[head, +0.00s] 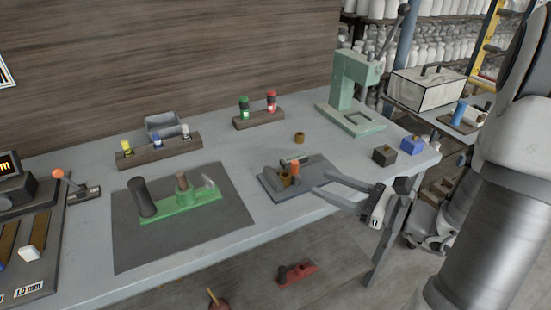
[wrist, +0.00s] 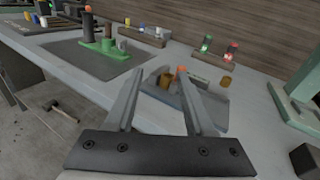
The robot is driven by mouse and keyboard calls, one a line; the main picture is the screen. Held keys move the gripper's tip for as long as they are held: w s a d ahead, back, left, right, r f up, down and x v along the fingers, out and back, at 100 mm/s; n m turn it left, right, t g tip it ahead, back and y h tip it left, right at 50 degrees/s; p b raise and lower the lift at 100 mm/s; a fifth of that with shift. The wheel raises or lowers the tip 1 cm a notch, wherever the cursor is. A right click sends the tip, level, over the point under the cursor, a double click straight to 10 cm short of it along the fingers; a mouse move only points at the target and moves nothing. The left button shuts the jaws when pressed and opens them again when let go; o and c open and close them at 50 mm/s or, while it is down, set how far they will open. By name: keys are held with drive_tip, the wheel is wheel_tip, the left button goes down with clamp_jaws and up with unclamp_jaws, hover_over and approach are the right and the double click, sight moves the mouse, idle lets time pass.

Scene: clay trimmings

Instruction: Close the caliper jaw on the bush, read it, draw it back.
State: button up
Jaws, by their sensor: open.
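The caliper stand is a grey plate (head: 270,186) near the table's front edge, also seen in the wrist view (wrist: 217,106). A brass bush (head: 285,179) sits on it. An orange-topped jaw piece (head: 295,168) stands just right of the bush; its orange top shows in the wrist view (wrist: 181,70). My gripper (head: 321,183) is open and empty, its fingers reaching in from the right at the plate's right edge. In the wrist view the bush (wrist: 165,80) appears between the fingers, beyond them; the right finger partly covers the jaw. I cannot tell whether jaw and bush touch.
A loose brass ring (head: 299,138) lies behind the stand. A green press (head: 349,100) stands at the back right, with dark (head: 384,155) and blue (head: 412,145) blocks before it. A green fixture (head: 180,206) on a dark mat is at left. Bare table separates mat and stand.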

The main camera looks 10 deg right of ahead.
sight(292, 161)
drive_tip(key=d+f+m+t+h, duration=0.2)
drive_tip(key=d+f+m, duration=0.1)
drive_tip(key=b+x, duration=0.1)
drive_tip(key=x, duration=0.5)
drive_tip(key=b+x, duration=0.1)
drive_tip(key=x, duration=0.5)
drive_tip(key=b+x, duration=0.1)
drive_tip(key=x, duration=0.4)
drive_tip(key=shift+w+r, duration=0.25)
drive_tip(key=shift+w, duration=0.25)
clamp_jaws()
drive_tip(key=shift+d, duration=0.1)
